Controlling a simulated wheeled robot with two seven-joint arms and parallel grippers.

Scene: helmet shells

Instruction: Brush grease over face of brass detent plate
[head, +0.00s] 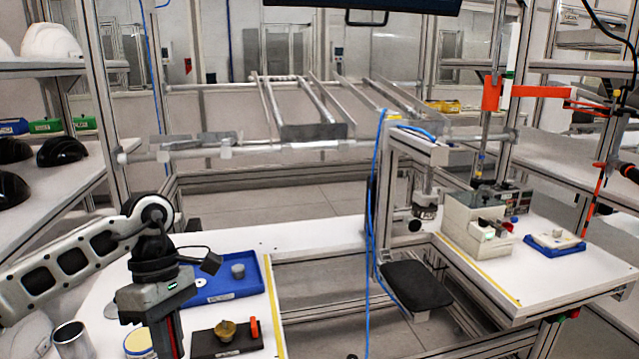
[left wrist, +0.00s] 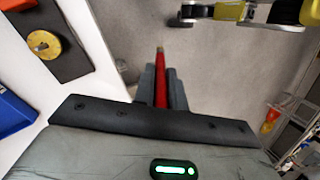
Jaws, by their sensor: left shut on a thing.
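My left gripper (head: 168,330) points down at the front left of the white table in the head view. It is shut on a slim red-handled brush (left wrist: 160,85), whose pale tip sticks out beyond the fingers in the left wrist view. The brass detent plate (head: 225,330) sits on a dark block (head: 205,345) just right of the gripper. In the left wrist view the brass plate (left wrist: 43,42) is at the upper left, apart from the brush. A round tin with a yellow top (head: 138,343) is left of the gripper. My right gripper is not seen.
A metal cup (head: 72,340) stands at the front left. A blue tray (head: 250,266) holding a grey cylinder lies behind the dark block. An orange piece (head: 254,327) stands on the block's right end. Yellow tape marks the table edge, with open floor beyond.

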